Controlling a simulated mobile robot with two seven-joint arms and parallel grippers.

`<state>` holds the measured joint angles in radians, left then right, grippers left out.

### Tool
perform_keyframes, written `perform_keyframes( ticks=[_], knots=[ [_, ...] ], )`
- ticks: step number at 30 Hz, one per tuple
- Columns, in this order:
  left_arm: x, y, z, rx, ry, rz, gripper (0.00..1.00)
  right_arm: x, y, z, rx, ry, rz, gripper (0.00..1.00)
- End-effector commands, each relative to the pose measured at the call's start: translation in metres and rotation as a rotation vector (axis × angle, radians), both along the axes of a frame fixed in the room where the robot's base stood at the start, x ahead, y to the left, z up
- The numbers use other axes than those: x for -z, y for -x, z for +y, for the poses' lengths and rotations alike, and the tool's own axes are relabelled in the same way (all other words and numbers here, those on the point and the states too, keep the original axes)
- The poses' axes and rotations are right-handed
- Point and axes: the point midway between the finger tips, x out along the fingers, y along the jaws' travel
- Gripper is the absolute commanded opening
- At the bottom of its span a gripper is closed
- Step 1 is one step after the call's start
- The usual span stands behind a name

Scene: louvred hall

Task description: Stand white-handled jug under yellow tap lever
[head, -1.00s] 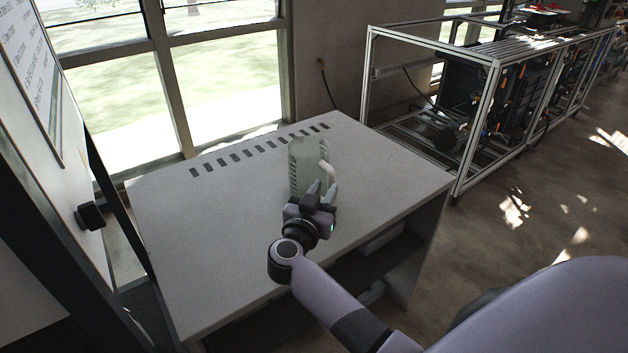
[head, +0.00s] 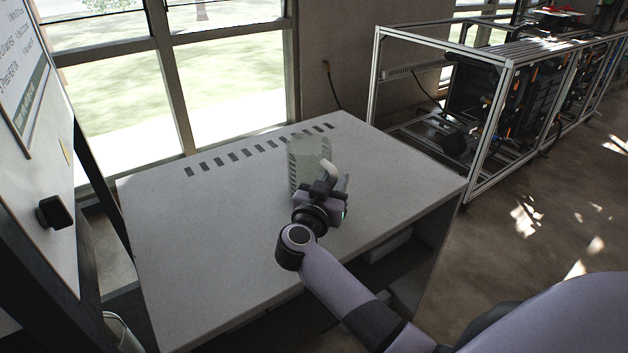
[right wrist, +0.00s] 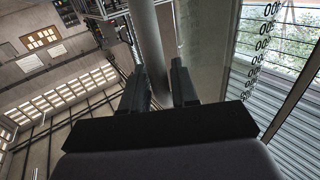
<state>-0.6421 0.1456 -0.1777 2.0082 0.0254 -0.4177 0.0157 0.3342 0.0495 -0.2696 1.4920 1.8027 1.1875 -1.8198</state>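The jug (head: 304,168) is greenish and see-through and stands upright on the pale table, with a white handle (head: 331,169) on its right side. My right gripper (head: 331,184) is at the handle, its fingers apart, one to each side. In the right wrist view, the pale grey handle (right wrist: 148,45) runs down between the two dark fingers (right wrist: 158,75). A narrow gap shows beside the right finger, so the fingers do not look closed on it. The jug's clear wall (right wrist: 205,60) is to the right. My left gripper and the yellow tap lever are not in view.
The table top (head: 210,240) is clear around the jug, with a row of dark slots (head: 260,149) at the back. A whiteboard (head: 35,140) stands at the left, windows behind. A metal frame rack (head: 490,110) stands right of the table.

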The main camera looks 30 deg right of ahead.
Motion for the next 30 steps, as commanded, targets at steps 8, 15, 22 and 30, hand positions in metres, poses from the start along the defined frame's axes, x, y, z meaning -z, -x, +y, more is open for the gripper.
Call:
perform_keyframes(
  ticks=[8, 15, 22, 30],
  knots=[
    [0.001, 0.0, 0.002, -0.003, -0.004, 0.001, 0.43, -0.001, 0.0, 0.0, 0.0, 0.001, -0.002, 0.0],
    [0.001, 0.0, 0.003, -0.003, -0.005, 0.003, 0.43, -0.003, 0.0, 0.0, 0.001, 0.001, -0.002, 0.0],
    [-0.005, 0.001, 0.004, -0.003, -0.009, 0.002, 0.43, -0.026, 0.0, 0.0, 0.001, -0.002, -0.005, 0.0],
    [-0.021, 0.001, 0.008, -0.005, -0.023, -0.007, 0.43, -0.099, 0.0, 0.0, 0.0, -0.004, -0.01, 0.0]
  ],
)
